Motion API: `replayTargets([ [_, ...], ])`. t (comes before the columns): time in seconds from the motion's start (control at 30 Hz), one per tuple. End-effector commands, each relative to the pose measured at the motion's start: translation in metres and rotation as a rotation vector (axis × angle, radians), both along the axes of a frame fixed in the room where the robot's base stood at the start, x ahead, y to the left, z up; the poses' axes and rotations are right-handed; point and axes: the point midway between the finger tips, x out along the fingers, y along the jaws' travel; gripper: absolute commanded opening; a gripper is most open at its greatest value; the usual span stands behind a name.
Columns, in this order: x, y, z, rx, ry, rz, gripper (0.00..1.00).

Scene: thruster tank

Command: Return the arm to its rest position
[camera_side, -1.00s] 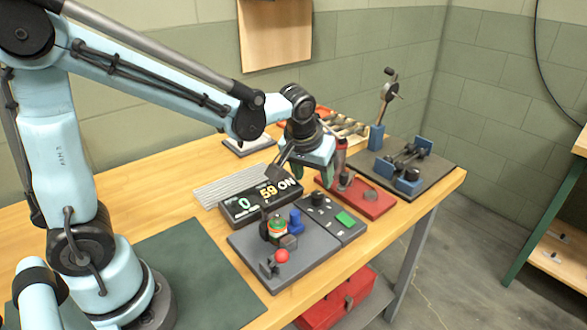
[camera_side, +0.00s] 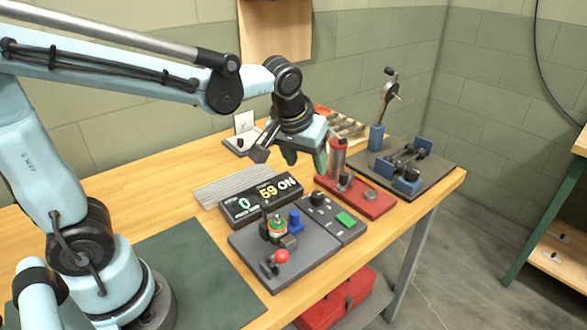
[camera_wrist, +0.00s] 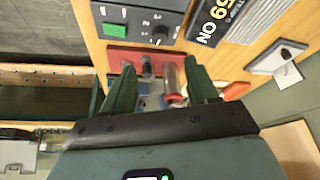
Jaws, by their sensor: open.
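My gripper (camera_side: 290,155) hangs above the workbench (camera_side: 140,222) in the side view, over the area behind the display and near the red fixture. Its green fingers are spread apart with nothing between them. In the wrist view my gripper (camera_wrist: 160,85) shows its two fingers wide apart, with the red fixture (camera_wrist: 130,58) beyond them. The arm is raised, with its upper link reaching across the top left of the side view.
The display (camera_side: 262,200) reads 0, 59 and ON. The grey control station (camera_side: 275,258) with a red ball knob stands in front. The red fixture (camera_side: 365,203) is to the right, and a dark plate with blue blocks (camera_side: 408,185) is farther right.

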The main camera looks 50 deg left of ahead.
Motion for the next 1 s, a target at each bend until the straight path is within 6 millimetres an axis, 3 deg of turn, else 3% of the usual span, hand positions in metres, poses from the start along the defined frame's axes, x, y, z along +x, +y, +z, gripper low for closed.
replayTargets([
  [0.3,-0.058,0.006,0.003,0.009,-0.109,-0.214,0.59],
  [0.5,-0.082,0.007,-0.005,0.032,-0.178,-0.320,0.59],
  [1.0,-0.091,0.007,-0.010,0.050,-0.212,-0.367,0.59],
])
